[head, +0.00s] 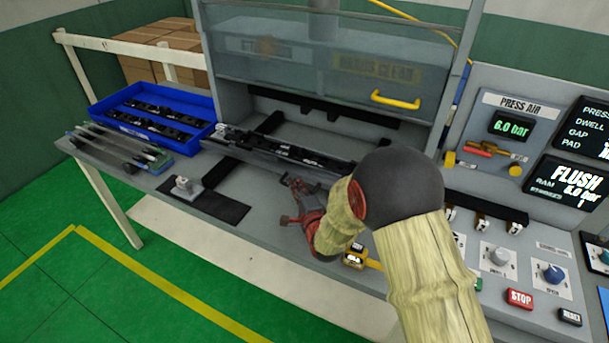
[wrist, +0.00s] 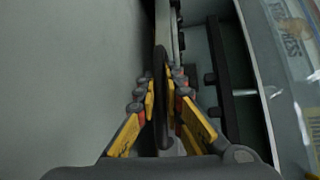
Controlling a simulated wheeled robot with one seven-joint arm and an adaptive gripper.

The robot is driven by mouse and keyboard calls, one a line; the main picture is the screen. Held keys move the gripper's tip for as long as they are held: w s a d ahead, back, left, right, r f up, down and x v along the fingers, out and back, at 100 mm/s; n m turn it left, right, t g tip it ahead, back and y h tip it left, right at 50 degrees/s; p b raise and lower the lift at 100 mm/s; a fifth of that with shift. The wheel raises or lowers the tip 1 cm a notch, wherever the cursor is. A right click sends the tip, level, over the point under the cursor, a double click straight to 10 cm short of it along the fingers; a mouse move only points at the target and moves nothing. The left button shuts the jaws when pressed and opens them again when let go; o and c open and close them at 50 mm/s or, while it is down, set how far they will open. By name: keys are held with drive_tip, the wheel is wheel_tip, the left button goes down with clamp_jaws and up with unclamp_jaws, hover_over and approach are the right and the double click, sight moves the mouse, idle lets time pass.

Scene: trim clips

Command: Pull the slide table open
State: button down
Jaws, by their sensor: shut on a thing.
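The slide table (head: 262,152) is a long grey and black carriage with dark trim parts on it, at the mouth of the press. My gripper (head: 292,187) is at its front side, partly hidden in the head view by my own arm. In the wrist view my gripper (wrist: 161,95) has its yellow-padded fingers closed on both sides of a dark upright-looking bar, the handle (wrist: 161,70). The fingers appear to touch the bar. The handle cannot be made out in the head view.
The press guard (head: 325,70), with a yellow handle (head: 395,100), is raised above the slide table. A blue tray (head: 150,88) of black parts stands at left, by a rack of strips (head: 118,150). A black mat (head: 225,208) lies on the bench. Control panels stand at right.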

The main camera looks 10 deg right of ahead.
drive_tip(key=s+a, duration=0.1)
drive_tip(key=s, duration=0.1)
drive_tip(key=s+a, duration=0.1)
drive_tip(key=s, duration=0.1)
drive_tip(key=s+a, duration=0.2)
drive_tip(key=shift+f+b, duration=0.15)
drive_tip(key=shift+b, duration=0.25)
drive_tip(key=c, duration=1.9)
unclamp_jaws()
drive_tip(key=shift+w, duration=0.15)
drive_tip(key=v, duration=1.2)
